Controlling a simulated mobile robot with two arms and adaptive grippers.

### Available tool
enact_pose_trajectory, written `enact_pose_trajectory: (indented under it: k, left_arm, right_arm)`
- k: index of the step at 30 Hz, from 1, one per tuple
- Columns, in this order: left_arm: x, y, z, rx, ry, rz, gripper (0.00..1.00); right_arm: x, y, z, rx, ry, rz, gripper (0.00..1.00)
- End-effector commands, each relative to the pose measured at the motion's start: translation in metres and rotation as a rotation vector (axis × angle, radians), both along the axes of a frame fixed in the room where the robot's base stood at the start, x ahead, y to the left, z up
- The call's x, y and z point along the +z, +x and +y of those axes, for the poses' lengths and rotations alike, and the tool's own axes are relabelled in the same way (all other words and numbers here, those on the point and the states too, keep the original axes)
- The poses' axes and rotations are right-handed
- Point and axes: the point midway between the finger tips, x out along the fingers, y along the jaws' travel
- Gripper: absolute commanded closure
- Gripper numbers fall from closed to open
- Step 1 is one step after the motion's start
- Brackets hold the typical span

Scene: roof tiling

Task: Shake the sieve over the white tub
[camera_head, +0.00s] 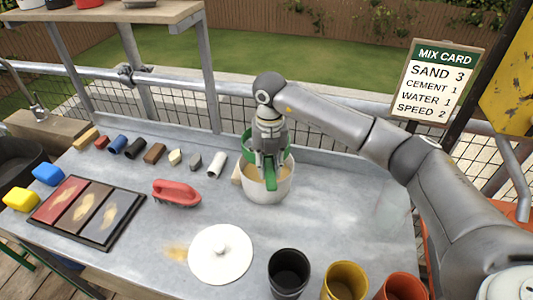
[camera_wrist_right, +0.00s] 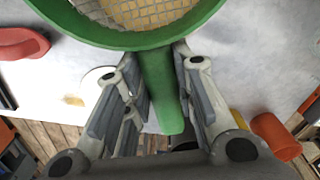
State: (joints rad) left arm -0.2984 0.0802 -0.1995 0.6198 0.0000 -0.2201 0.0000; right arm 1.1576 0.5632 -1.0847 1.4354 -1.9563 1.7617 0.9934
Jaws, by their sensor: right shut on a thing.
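The white tub (camera_head: 268,192) stands on the grey table, with sandy material showing inside it. The green sieve (camera_head: 246,143) is over the tub's mouth, partly hidden behind my right gripper (camera_head: 268,165). In the right wrist view the sieve's green rim (camera_wrist_right: 130,38) and its mesh (camera_wrist_right: 140,10) fill the top. My right gripper (camera_wrist_right: 162,90) is shut on the sieve's green handle (camera_wrist_right: 162,95), which lies between its fingers. My left gripper is in neither view.
A white round lid (camera_head: 221,254) lies in front of the tub. Black (camera_head: 289,272), yellow (camera_head: 344,284) and orange (camera_head: 402,288) cups stand at the front right. The table right of the tub is clear.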

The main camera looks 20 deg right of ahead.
Motion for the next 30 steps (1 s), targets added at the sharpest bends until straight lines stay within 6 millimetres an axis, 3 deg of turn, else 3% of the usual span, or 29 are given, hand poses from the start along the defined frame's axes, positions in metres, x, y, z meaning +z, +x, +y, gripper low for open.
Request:
enact_pose_trajectory:
  k: [11, 30]
  left_arm:
    - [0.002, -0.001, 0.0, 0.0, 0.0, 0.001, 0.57]
    - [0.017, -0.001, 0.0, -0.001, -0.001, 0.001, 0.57]
  right_arm:
    - [0.002, 0.0, 0.0, 0.0, 0.0, -0.001, 1.0]
    - [0.028, 0.0, 0.0, -0.001, 0.0, -0.001, 1.0]
